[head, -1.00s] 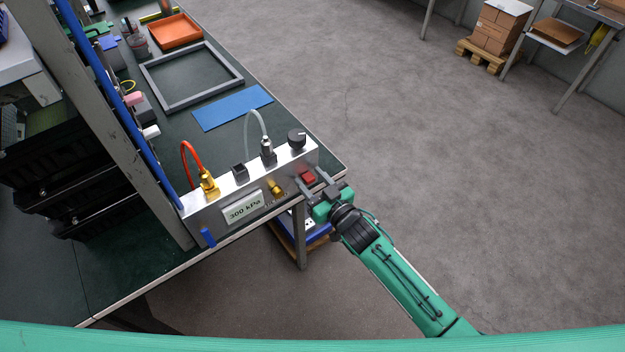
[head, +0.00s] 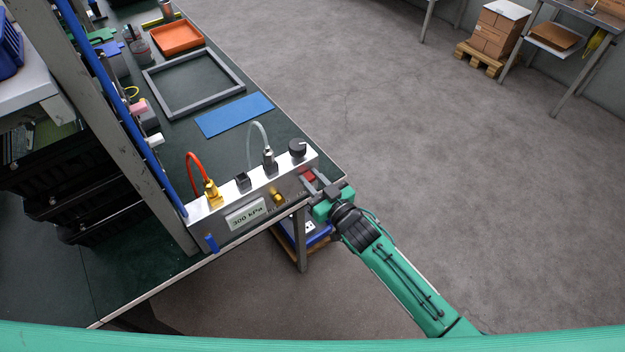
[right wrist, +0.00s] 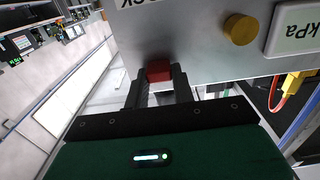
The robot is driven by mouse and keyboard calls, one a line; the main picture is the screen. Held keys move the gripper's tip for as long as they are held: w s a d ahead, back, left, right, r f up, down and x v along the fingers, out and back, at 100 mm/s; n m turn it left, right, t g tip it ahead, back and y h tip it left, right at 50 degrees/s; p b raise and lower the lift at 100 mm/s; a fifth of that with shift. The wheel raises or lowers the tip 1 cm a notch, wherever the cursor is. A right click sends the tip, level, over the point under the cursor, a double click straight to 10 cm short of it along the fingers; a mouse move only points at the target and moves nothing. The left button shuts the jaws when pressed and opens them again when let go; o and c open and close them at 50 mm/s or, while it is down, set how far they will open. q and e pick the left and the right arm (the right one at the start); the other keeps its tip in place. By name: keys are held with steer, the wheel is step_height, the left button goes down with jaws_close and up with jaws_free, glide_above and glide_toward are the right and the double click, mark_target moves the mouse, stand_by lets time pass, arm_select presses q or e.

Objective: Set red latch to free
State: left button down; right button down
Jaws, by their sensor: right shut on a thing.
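The red latch (head: 308,175) is a small red block on the front face of a silver metal panel box (head: 226,202), near its right end. My right gripper (head: 312,182) reaches it from the front right, with its fingers on either side of it. In the right wrist view, the red latch (right wrist: 159,70) sits between the two dark fingertips (right wrist: 160,77), which are shut on it. The latch's sides are hidden by the fingers. My left gripper is not in view.
The panel has a brass knob (head: 277,197), a "300 kPa" label (head: 246,214), a blue tab (head: 211,243), a black dial (head: 297,148) and hose fittings on top. A grey post (head: 130,140) stands at its left. A blue mat (head: 234,114) lies behind.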

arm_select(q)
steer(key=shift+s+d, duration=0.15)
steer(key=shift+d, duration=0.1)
arm_select(e)
steer(key=shift+w+r, duration=0.1)
steer(key=shift+r, duration=0.15)
steer(key=c, duration=1.2)
jaws_free()
steer(key=shift+o, duration=0.2)
steer(key=shift+f, duration=0.1)
steer(key=shift+s+d, duration=0.15)
steer(key=shift+s, duration=0.1)
arm_select(q)
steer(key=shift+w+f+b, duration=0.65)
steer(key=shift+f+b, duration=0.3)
steer(key=shift+b, duration=0.3)
arm_select(e)
steer(key=v, duration=1.3)
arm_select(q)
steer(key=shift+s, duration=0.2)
arm_select(e)
steer(key=shift+s+d, duration=0.1)
steer(key=shift+s, duration=0.05)
